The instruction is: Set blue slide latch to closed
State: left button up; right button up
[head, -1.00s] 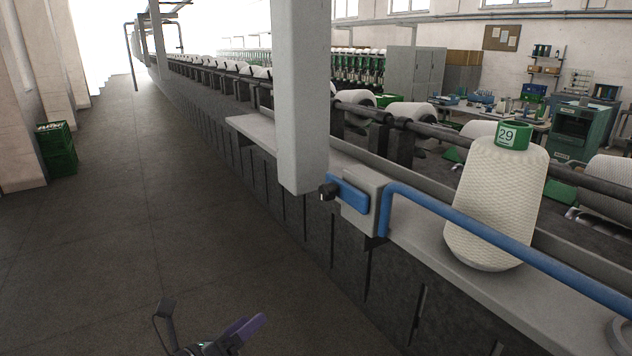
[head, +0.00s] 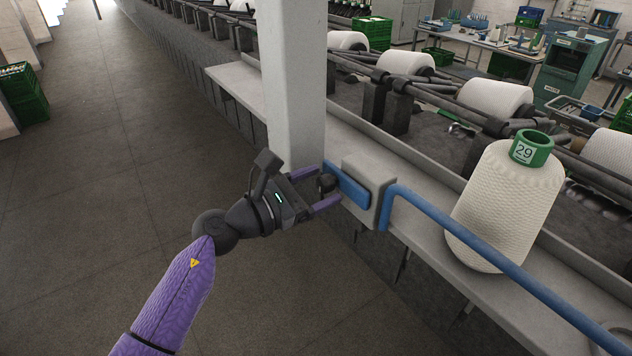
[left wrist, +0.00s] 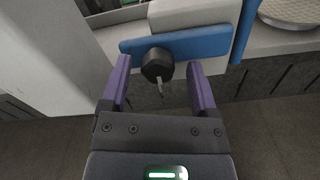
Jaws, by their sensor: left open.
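The blue slide latch (head: 347,186) is a flat blue bar on a grey block (head: 371,188) beside the white post. A black knob (head: 326,182) sticks out near its left end. My left gripper (head: 320,189) is open, with its purple fingers on either side of the knob. In the left wrist view the latch (left wrist: 196,43) runs across the top and the knob (left wrist: 157,64) lies between the tips of the open fingers (left wrist: 158,75). I cannot tell whether either finger touches the knob. My right gripper is not in view.
The white post (head: 292,75) stands just left of the latch. A blue rail (head: 470,248) runs right from beside the block. A white yarn cone (head: 505,205) with a green top marked 29 stands on the ledge behind it.

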pick_arm(q)
jog(key=shift+c, duration=0.2)
grip_shut()
dwell(1.1)
